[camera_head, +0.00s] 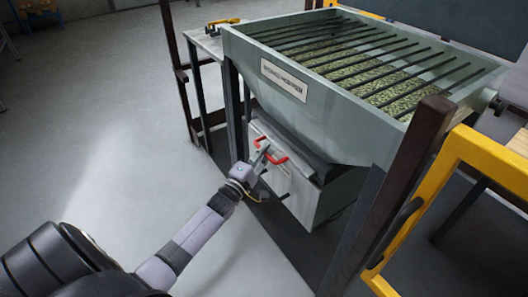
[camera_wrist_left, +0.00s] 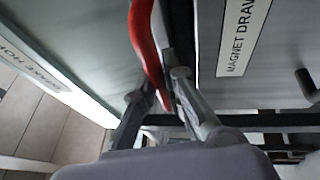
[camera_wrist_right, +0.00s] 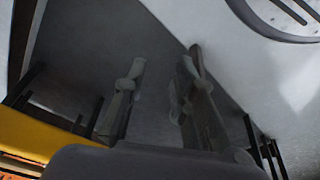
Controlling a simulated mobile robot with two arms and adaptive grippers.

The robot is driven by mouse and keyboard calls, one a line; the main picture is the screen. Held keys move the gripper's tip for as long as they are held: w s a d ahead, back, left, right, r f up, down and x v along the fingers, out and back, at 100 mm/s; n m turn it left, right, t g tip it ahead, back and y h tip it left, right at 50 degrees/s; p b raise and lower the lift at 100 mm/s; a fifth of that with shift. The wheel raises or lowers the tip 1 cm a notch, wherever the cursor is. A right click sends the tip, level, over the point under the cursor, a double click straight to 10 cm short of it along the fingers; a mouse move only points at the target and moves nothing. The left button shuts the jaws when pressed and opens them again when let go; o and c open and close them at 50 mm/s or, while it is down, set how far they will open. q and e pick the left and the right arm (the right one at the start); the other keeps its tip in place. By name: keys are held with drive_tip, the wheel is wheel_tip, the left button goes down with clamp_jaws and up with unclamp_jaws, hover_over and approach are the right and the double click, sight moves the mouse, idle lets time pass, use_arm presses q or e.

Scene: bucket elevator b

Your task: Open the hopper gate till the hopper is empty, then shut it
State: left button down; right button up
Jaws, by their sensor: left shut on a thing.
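The grey-green hopper (camera_head: 330,120) stands at upper right in the head view. Greenish pellets (camera_head: 400,85) show under its dark grate bars. A red handle (camera_head: 275,155) is on the front of the pale box under the hopper. It also shows in the left wrist view (camera_wrist_left: 147,45). My left gripper (camera_head: 259,159) is at this handle, its fingers (camera_wrist_left: 160,88) shut on the handle's lower end. The gate plate itself cannot be made out. My right gripper (camera_wrist_right: 163,75) is open and empty in its wrist view; it is out of the head view.
A panel marked "MAGNET DRAW…" (camera_wrist_left: 238,45) is right of the red handle. Dark posts (camera_head: 420,150) frame the hopper. A yellow rail (camera_head: 450,170) stands at right. A bench (camera_head: 203,42) is behind left. The floor at left is clear.

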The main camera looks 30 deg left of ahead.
use_arm(q)
drive_tip(key=shift+s, duration=0.1)
